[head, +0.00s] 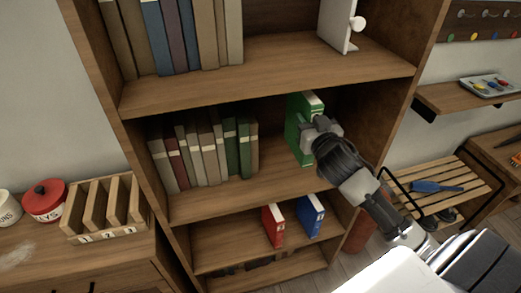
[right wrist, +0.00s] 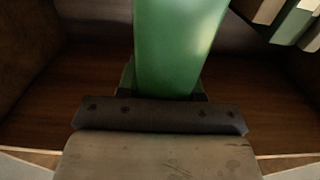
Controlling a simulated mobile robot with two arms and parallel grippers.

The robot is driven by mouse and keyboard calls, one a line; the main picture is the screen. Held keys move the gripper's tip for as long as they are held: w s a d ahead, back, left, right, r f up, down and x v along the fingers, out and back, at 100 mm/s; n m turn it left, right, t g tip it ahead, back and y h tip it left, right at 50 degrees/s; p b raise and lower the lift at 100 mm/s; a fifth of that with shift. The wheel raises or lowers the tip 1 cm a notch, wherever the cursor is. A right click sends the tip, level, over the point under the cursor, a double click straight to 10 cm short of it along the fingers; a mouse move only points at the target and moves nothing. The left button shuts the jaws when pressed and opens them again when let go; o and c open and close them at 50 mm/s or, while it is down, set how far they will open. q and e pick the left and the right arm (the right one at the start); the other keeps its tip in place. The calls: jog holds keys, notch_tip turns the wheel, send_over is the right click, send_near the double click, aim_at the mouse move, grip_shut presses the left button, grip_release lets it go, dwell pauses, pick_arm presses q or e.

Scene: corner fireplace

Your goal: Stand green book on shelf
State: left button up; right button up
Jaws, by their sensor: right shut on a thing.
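The green book (head: 294,127) is upright over the middle shelf (head: 235,195) of the wooden bookcase, right of the row of books. My right gripper (head: 318,136) is shut on its near side. In the right wrist view the green book (right wrist: 178,45) rises from between the fingers (right wrist: 165,100), with the shelf boards behind. Whether the book's bottom touches the shelf is hard to tell. My left gripper is not in view.
A row of books (head: 205,152) fills the left of the middle shelf. A red binder (head: 273,225) and a blue binder (head: 310,215) stand on the shelf below. A white bookend (head: 338,25) stands above. The middle shelf has free room on both sides of the green book.

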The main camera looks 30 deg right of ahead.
jog(key=shift+w+r, duration=0.1)
jog(key=shift+w, duration=0.3)
jog(key=w+a+f, duration=0.3)
jog(key=w+f, duration=0.7)
jog(key=shift+a+f, duration=0.25)
jog(key=shift+f, duration=0.15)
jog(key=o, duration=0.7)
